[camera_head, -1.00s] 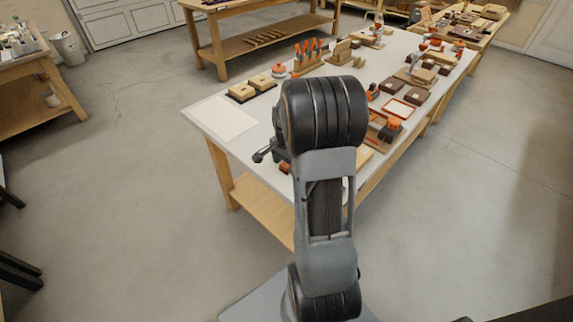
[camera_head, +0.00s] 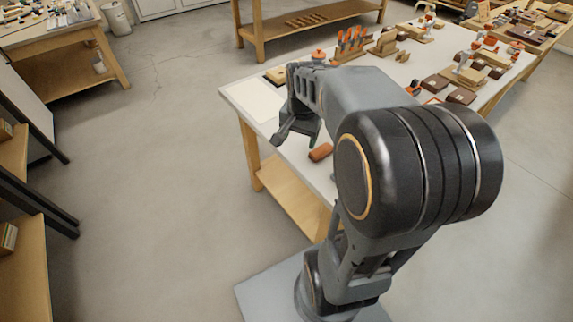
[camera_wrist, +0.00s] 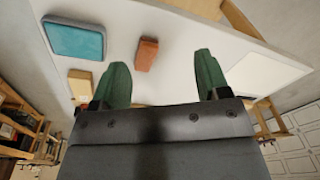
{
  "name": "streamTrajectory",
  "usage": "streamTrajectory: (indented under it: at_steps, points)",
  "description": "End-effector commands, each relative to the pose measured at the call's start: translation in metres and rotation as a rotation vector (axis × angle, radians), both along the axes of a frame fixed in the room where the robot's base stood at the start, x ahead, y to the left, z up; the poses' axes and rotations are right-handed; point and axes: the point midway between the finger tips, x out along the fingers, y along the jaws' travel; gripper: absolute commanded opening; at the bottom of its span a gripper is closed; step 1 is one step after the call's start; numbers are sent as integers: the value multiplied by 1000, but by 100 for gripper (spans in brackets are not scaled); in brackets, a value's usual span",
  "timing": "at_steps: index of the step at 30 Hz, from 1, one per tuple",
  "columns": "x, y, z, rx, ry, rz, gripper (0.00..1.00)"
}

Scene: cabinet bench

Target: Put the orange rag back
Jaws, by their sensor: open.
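An orange-brown folded piece, likely the orange rag (camera_head: 320,152), lies on the white table top (camera_head: 290,158) near its front edge. It also shows in the wrist view (camera_wrist: 146,54), in the gap between the fingers but beyond their tips. My gripper (camera_head: 296,140) hangs over the table's left end, just left of the rag. In the wrist view my gripper (camera_wrist: 164,70) has its two green fingers spread, with nothing between them. The rag looks clear of both fingers. My arm hides part of the table's middle.
A teal pad (camera_wrist: 75,40) and a tan block (camera_wrist: 80,82) lie near the rag in the wrist view. A pale flat sheet (camera_head: 254,98) covers the table's left corner. A rack of orange-handled tools (camera_head: 352,45) stands farther back. Open floor lies left of the table.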

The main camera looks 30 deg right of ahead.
Motion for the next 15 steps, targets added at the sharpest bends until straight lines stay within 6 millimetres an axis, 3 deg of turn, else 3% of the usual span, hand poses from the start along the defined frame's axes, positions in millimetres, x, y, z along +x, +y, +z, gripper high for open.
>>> streamTrajectory:
  at_steps: [1,6,10,15]
  points:
    - [-12,20,3,-15,-24,121,69]
    - [-47,65,1,-62,-85,488,69]
    - [-68,86,-3,-94,-121,691,69]
    - [-83,98,-8,-119,-144,832,69]
